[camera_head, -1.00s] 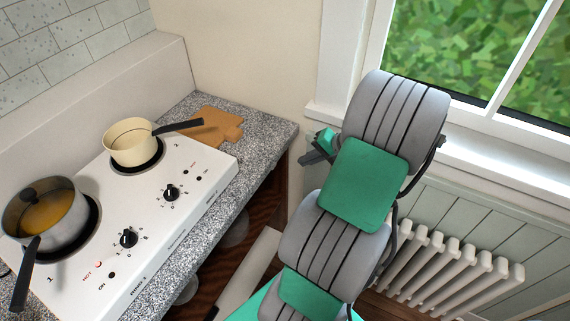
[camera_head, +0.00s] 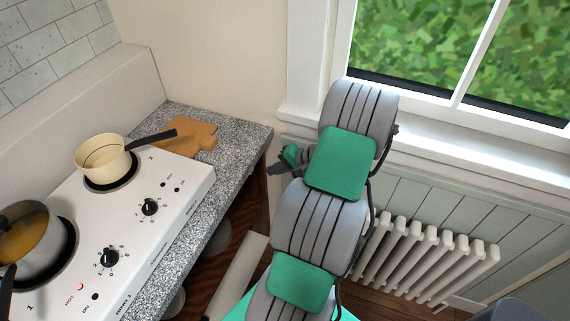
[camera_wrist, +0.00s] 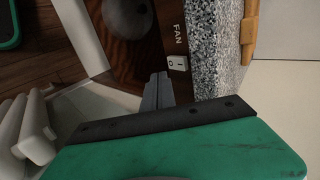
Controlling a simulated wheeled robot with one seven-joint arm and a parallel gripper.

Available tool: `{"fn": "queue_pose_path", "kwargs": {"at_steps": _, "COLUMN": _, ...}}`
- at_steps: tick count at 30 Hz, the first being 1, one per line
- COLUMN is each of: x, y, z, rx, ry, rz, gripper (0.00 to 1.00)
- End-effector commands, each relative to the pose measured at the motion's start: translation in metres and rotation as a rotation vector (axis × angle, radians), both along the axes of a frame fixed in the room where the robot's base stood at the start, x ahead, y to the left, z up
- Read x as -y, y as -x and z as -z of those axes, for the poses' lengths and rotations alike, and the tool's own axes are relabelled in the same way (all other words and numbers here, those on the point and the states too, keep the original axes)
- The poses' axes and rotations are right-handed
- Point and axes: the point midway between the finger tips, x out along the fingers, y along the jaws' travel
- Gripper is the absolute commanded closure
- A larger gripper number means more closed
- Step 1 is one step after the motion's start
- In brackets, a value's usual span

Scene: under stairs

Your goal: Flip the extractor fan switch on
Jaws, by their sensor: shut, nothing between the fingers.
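The fan switch (camera_wrist: 177,63) is a small white rocker beside the word FAN on a dark wood panel (camera_wrist: 150,45), in the wrist view. It sits by the speckled counter edge. I cannot read for sure which way its rocker is tipped. My gripper (camera_wrist: 158,78) is shut and empty, its grey fingertips just left of and slightly below the switch in that view. Whether they touch it or the panel cannot be told. In the head view my gripper (camera_head: 278,169) is small, below the counter's right end; the switch is hidden there.
The granite counter (camera_head: 235,140) carries a white stove (camera_head: 185,185) with a cream pan (camera_head: 100,160) and a grey pot (camera_head: 35,240), plus a wooden board (camera_head: 190,137).

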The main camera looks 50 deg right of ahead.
Motion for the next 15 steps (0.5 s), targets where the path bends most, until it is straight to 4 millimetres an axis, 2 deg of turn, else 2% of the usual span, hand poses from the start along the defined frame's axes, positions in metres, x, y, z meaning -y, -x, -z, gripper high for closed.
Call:
{"fn": "queue_pose_path", "kwargs": {"at_steps": 1, "x": -0.005, "y": -0.008, "z": 0.006, "rx": -0.002, "ry": -0.002, "rz": -0.004, "gripper": 1.0}}
{"fn": "queue_pose_path", "kwargs": {"at_steps": 6, "x": -0.013, "y": -0.033, "z": -0.002, "rx": 0.0, "ry": 0.0, "rz": -0.003, "gripper": 1.0}}
{"fn": "queue_pose_path", "kwargs": {"at_steps": 15, "x": -0.015, "y": -0.042, "z": -0.002, "rx": -0.001, "ry": 0.001, "rz": 0.001, "gripper": 1.0}}
